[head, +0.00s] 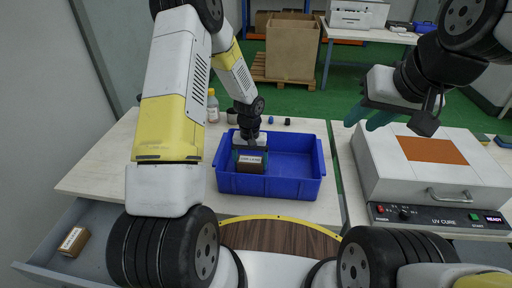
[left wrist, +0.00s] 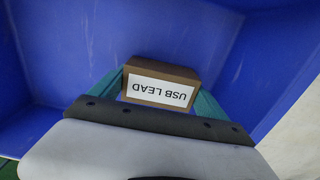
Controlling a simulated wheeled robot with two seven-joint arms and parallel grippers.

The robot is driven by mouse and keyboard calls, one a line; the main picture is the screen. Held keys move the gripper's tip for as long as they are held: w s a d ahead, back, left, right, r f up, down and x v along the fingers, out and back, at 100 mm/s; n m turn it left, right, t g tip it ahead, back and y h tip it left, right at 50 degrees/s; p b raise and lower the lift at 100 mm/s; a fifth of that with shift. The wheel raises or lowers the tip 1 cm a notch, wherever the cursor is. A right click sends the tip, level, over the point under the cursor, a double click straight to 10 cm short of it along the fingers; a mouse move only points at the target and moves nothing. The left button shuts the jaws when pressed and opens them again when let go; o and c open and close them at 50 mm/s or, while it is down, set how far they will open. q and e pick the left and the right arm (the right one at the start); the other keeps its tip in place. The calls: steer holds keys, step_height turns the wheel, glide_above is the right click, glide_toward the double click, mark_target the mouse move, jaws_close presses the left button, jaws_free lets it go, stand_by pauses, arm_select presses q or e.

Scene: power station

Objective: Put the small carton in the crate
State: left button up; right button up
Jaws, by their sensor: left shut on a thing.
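A small brown carton with a white label reading "USB LEAD" (left wrist: 160,88) is between the teal fingers of my left gripper (left wrist: 162,98). The carton also shows in the head view (head: 251,163), inside the left part of the blue crate (head: 297,187). My left gripper (head: 251,152) is shut on it, pointing down into the crate. Whether the carton touches the crate floor I cannot tell. The crate's blue walls (left wrist: 60,50) surround it in the left wrist view. My right gripper (head: 375,115) hangs empty above the right bench, its teal fingers apart.
Another small labelled carton (head: 73,240) lies in an open grey drawer (head: 45,258) at lower left. Bottles (head: 212,106) and small caps stand behind the crate. A UV cure box (head: 425,165) is on the right. The right half of the crate is empty.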

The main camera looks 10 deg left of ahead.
arm_select(q)
steer(key=shift+f, duration=0.25)
steer(key=o, duration=1.3)
step_height(320, 180, up, 12)
step_height(320, 180, up, 16)
steer(key=r+t, duration=0.1)
steer(key=t, duration=0.2)
glide_above(250, 159)
steer(key=s+a, duration=0.2)
steer(key=s, duration=0.6)
steer(key=shift+s+a+r+m+t+h, duration=0.15)
steer(key=shift+s+r+t+h, duration=0.3)
steer(key=shift+s+r, duration=1.5)
steer(key=shift+s+r+m+t+h, duration=0.1)
steer(key=shift+s+r+t+h, duration=0.4)
steer(key=shift+s, duration=2.7)
steer(key=shift+s+a+r+m+t+h, duration=0.15)
steer(key=shift+s+r+t, duration=0.5)
steer(key=shift+s+r, duration=1.45)
steer(key=shift+s+f, duration=0.45)
steer(key=shift+f, duration=0.05)
